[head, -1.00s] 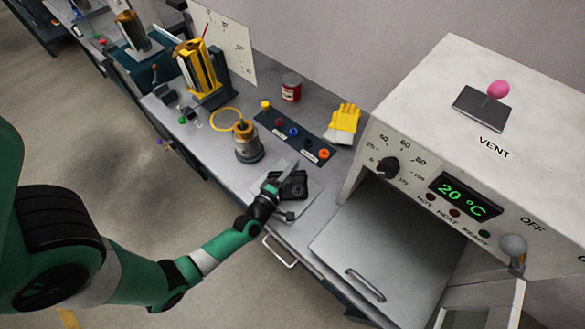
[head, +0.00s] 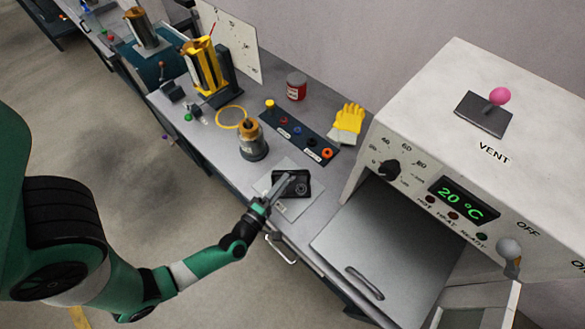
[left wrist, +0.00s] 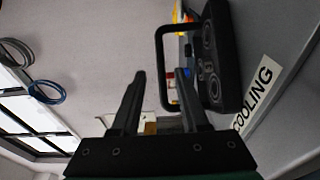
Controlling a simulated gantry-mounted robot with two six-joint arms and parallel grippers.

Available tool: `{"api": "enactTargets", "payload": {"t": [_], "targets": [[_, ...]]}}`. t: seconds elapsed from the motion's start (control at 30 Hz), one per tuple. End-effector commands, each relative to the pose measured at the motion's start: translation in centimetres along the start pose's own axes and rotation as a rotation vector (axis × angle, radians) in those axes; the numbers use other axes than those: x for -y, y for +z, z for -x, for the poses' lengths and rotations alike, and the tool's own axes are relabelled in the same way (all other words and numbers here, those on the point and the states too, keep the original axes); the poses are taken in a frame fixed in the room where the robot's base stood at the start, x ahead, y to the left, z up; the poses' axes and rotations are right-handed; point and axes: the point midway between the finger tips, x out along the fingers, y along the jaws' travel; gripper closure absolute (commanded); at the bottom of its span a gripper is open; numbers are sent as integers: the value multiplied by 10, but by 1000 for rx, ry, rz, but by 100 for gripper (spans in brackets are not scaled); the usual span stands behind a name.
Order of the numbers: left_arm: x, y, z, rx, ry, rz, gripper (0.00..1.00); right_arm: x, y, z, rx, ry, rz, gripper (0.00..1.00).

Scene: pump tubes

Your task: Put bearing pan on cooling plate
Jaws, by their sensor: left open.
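The bearing pan (head: 304,187) is a black tray with round bearings in it. It appears to lie flat on the grey cooling plate (head: 290,209) at the bench's front edge. In the left wrist view the pan (left wrist: 234,60) shows at the upper right, its black loop handle (left wrist: 160,68) facing my gripper. The plate's COOLING label (left wrist: 255,95) shows beside it. My left gripper (head: 279,186) is open at the pan's near left side. Its fingertips (left wrist: 162,75) show around the handle's line; I cannot tell whether they touch it. My right gripper is not in view.
A brass-topped cylinder (head: 253,143) stands behind the plate. A dark strip of coloured rings (head: 297,135), a red can (head: 296,87) and yellow gloves (head: 347,124) lie farther back. The large white oven (head: 430,165) stands to the right, its open chamber near the plate.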

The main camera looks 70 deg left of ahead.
Motion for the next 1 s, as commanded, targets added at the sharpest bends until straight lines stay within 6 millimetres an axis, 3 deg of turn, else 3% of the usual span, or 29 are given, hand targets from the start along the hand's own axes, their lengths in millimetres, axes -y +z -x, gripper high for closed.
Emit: {"api": "enactTargets", "payload": {"t": [0.1,0.3,1.0], "targets": [[-2,2,26,8,-3,-1,55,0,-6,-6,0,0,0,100],[-1,0,44,2,-1,-1,55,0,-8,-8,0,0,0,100],[0,-1,45,-1,-1,-1,55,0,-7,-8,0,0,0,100]]}}
